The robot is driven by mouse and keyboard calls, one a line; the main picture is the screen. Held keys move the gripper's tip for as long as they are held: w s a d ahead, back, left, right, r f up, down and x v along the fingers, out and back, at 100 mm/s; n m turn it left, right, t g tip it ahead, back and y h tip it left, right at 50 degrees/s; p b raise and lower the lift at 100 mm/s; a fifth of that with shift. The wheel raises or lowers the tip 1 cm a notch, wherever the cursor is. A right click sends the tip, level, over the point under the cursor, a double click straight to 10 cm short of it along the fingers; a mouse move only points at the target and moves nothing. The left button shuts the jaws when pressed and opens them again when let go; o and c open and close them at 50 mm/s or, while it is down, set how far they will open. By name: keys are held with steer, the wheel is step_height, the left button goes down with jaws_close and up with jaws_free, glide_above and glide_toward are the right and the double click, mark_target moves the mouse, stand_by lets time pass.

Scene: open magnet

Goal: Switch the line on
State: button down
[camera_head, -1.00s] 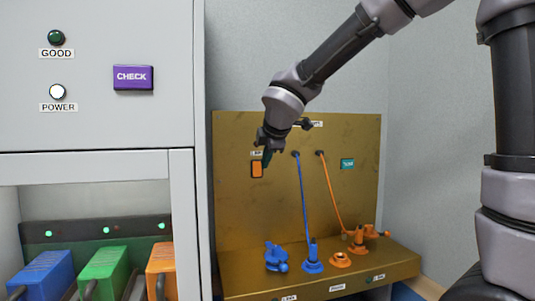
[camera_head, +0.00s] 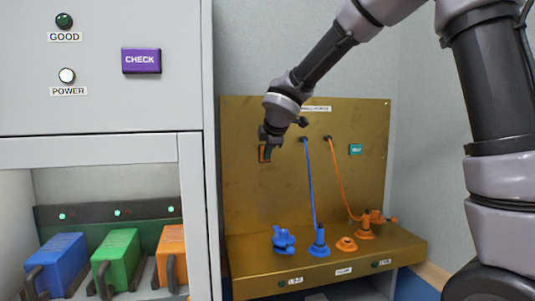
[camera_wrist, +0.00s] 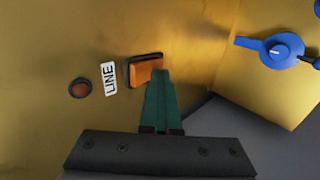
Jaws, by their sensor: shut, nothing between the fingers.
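The orange line switch (camera_wrist: 144,72) sits in a dark frame on the brass back panel. A white LINE label (camera_wrist: 108,78) and a round dull-orange lamp (camera_wrist: 80,88) are beside it in the wrist view. My gripper (camera_wrist: 161,74) is shut and empty, its green fingertips overlapping the switch's right edge; I cannot tell if they touch it. In the head view my gripper (camera_head: 267,150) is in front of the switch and hides much of it.
A blue valve-like part (camera_head: 284,240), a blue plug with a cable (camera_head: 319,243) and orange fittings (camera_head: 346,244) are on the ledge below. A teal button (camera_head: 355,150) is on the panel's right. The grey cabinet (camera_head: 180,70) stands close on the left.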

stand_by(0.3)
steer(key=shift+w+r, duration=0.1)
steer(key=shift+r, duration=0.8)
